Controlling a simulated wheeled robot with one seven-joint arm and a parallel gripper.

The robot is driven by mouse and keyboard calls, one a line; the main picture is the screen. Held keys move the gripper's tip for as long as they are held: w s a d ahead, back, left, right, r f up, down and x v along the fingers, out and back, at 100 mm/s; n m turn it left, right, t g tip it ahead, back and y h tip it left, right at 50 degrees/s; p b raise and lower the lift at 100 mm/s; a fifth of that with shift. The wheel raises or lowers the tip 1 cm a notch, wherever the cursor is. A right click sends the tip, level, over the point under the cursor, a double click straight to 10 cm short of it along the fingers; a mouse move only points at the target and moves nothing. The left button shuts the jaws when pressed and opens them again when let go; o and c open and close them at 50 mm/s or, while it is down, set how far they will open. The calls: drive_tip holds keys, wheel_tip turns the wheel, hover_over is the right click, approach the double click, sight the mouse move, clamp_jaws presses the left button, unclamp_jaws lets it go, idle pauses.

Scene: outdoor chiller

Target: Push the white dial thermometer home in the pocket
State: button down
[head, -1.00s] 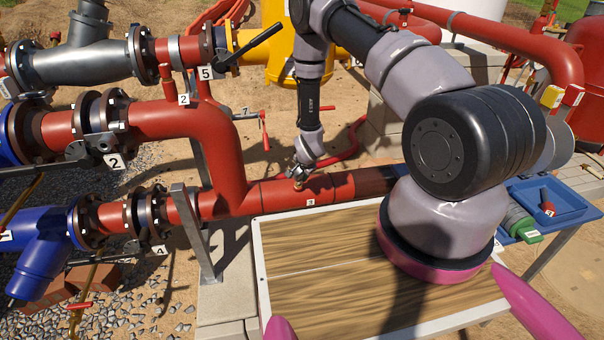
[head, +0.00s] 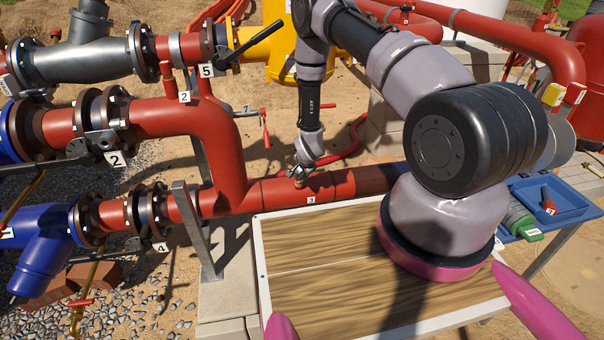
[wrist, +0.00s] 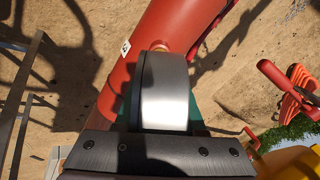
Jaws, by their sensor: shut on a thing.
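My gripper (head: 301,172) reaches down to the red pipe (head: 335,187) by its label 3. In the wrist view my gripper (wrist: 163,122) is shut on the thermometer (wrist: 166,88), of which a bright metal rounded case shows edge-on. The white dial face does not show. A small brass-coloured fitting (wrist: 160,46) shows between the case and the red pipe; it looks like the pocket's mouth or the stem's base. The stem's depth in the pocket cannot be told. In the head view the thermometer is too small and hidden to make out clearly.
A wooden-topped table (head: 300,300) stands in front of the pipe. A blue tray (head: 553,200) with a red-handled item is at the right. A riser pipe (head: 228,150) stands left of my gripper, and a lever valve (head: 264,125) lies behind.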

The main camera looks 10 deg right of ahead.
drive_tip(key=shift+x, duration=1.05)
drive_tip(key=shift+c, duration=2.1)
unclamp_jaws()
drive_tip(key=shift+o, duration=0.3)
drive_tip(key=o, duration=0.4)
drive_tip(key=shift+c, duration=0.2)
drive_tip(key=shift+r, duration=0.1)
drive_tip(key=shift+v, duration=3.45)
